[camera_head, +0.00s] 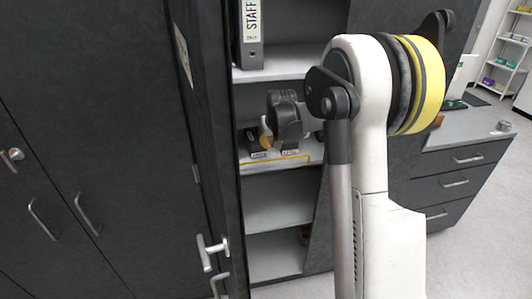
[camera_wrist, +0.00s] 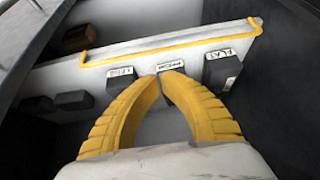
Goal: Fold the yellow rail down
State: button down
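The yellow rail (camera_wrist: 170,48) is a thin bar with short bent ends, running along the edge of a pale shelf in the wrist view. It also shows as a thin yellow line on the shelf in the head view (camera_head: 275,161). My gripper (camera_wrist: 160,77) has two curved yellow fingers with their tips almost together, and I see nothing held between them. The tips are just in front of the middle labelled dark block (camera_wrist: 172,68), apart from the rail in the picture. In the head view my gripper (camera_head: 266,135) reaches into the cabinet, its fingers partly hidden.
Dark labelled blocks stand on the shelf, one at right (camera_wrist: 222,70) and one at left (camera_wrist: 120,78). A brown cylinder (camera_wrist: 78,38) lies beyond the rail. The open cabinet door (camera_head: 205,120) stands left of my arm. A binder (camera_head: 250,35) stands on the upper shelf.

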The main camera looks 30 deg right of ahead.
jog(key=shift+f, duration=0.1)
jog(key=b+x, duration=0.3)
jog(key=x, duration=0.7)
dwell(0.3)
